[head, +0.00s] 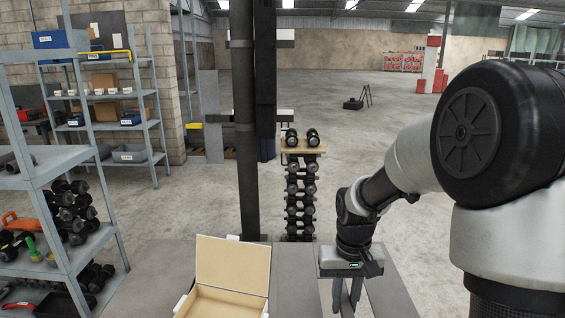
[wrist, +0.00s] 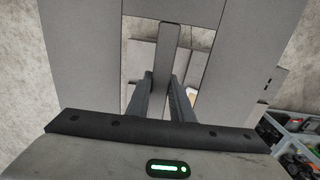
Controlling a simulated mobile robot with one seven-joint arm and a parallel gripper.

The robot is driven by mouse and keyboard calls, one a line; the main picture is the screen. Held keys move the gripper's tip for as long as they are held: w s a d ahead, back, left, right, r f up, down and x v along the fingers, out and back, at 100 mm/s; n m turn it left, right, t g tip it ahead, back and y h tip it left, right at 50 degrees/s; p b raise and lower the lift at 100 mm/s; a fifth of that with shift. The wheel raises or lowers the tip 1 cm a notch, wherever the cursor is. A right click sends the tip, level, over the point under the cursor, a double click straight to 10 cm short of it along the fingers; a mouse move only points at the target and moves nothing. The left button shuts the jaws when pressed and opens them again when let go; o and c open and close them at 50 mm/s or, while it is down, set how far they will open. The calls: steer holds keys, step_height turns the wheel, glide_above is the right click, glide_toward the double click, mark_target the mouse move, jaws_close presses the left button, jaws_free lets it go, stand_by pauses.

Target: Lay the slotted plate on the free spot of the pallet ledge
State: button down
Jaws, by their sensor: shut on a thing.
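The slotted plate (wrist: 85,55) is a grey flat piece with two long openings and a narrow bar between them; it fills most of the wrist view. My gripper (wrist: 164,82) is shut on that middle bar. In the head view my gripper (head: 346,300) points down at the lower edge, with grey flat surfaces on both sides of it. Below the plate, through its openings and past its right side, other grey boards show in part. I cannot tell which of these is the pallet ledge, and its free spot is not clearly visible.
An open cardboard-coloured box (head: 232,262) with its lid up stands left of my gripper. A dark post (head: 246,150) rises behind it. A dumbbell rack (head: 301,190) stands beyond. Metal shelving (head: 60,200) with dumbbells is at the left. Open concrete floor lies farther back.

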step_height(320, 180, down, 35)
steer(key=b, duration=2.8)
steer(key=shift+s+d, duration=0.15)
steer(key=shift+d, duration=0.25)
